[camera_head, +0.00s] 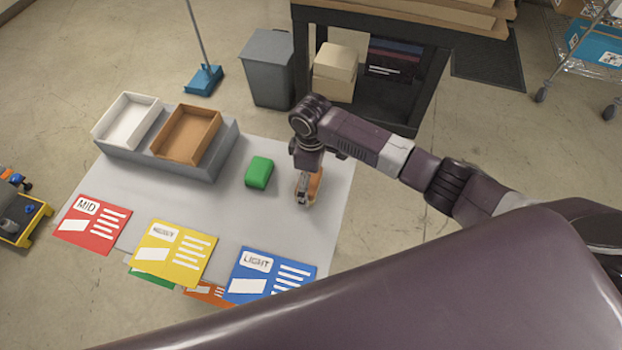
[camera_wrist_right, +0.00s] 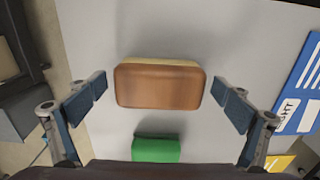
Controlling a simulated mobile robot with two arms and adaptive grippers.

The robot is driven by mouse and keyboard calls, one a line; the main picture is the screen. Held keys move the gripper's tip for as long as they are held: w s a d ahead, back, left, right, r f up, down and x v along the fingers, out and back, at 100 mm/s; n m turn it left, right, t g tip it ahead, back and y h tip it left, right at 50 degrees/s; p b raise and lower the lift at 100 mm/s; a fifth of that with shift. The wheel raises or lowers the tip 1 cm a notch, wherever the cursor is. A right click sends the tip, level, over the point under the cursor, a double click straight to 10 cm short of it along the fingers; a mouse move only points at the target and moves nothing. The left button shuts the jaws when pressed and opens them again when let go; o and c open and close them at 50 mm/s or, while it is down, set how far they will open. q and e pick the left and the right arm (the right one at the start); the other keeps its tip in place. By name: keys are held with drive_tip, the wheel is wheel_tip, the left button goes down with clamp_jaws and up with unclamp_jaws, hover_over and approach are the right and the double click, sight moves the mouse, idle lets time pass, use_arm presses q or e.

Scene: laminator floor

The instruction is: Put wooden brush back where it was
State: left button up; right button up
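The wooden brush (camera_wrist_right: 160,86) shows in the right wrist view as a brown rounded block with a pale edge along one side. It lies on the grey table top between the fingers of my right gripper (camera_wrist_right: 163,95), with a gap on each side. The gripper is open and points down at the brush. In the head view my right gripper (camera_head: 304,192) is over the right part of the table, and a bit of the brush (camera_head: 316,184) shows beside it, mostly hidden. My left gripper is in neither view.
A green block (camera_head: 259,172) lies left of the brush. A white tray (camera_head: 106,116) and a brown tray (camera_head: 165,146) stand on a grey base at the back left. Red (camera_head: 93,224), yellow (camera_head: 173,253) and blue (camera_head: 271,276) cards line the front. Bare table lies between.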

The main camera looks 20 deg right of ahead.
wheel_tip(320, 180, up, 12)
drive_tip(key=b, duration=0.2)
drive_tip(key=shift+r, duration=0.15)
idle(0.4)
idle(0.4)
